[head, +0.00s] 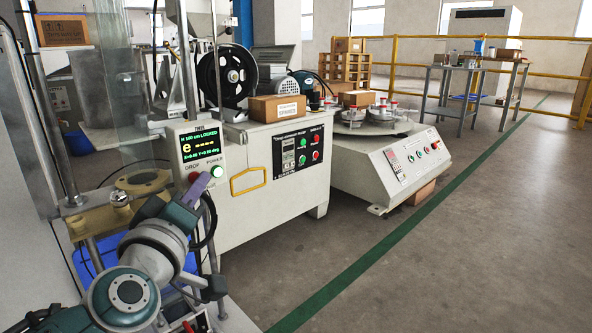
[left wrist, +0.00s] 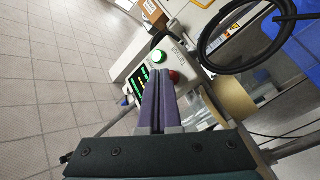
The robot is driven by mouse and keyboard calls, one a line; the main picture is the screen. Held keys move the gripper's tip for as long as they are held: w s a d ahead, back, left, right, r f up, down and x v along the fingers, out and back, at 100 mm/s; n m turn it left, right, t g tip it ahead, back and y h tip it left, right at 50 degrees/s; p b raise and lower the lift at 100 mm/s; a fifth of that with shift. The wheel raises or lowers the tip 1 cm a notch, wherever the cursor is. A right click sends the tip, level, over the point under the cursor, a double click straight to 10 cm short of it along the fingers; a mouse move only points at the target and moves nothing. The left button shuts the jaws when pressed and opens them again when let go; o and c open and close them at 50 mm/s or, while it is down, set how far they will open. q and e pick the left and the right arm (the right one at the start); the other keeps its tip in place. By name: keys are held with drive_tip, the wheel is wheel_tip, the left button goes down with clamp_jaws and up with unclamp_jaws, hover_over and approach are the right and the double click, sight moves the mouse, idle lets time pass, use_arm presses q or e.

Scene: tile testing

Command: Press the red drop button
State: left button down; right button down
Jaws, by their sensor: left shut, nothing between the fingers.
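The control box (head: 200,139) has a lit green display and the labels DROP and POWER. It also shows in the left wrist view, tilted, with its display (left wrist: 137,84). The red drop button (left wrist: 174,77) shows beside the tips of my left gripper (left wrist: 161,73), partly covered by a finger. My left gripper (head: 202,182) is shut and empty, close in front of the box. I cannot tell whether it touches the button. My right gripper is out of view.
A clear upright tube (head: 108,95) and a metal post stand left of the box. A black cable loop (left wrist: 262,40) hangs near it. A white machine cabinet (head: 240,207) with a yellow handle stands behind. The floor to the right is open.

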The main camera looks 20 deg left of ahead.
use_arm(q)
drive_tip(key=shift+s+d, duration=0.2)
drive_tip(key=shift+d, duration=0.15)
drive_tip(key=shift+s+d+p, duration=0.25)
drive_tip(key=shift+s+d, duration=0.05)
drive_tip(key=shift+d, duration=0.5)
drive_tip(key=shift+s+d+p, duration=0.3)
drive_tip(key=shift+s+d, duration=0.05)
drive_tip(key=shift+d, duration=0.4)
drive_tip(key=shift+s+d+p, duration=0.25)
drive_tip(key=shift+s+d, duration=0.05)
drive_tip(key=shift+d, duration=0.5)
drive_tip(key=shift+r, duration=0.1)
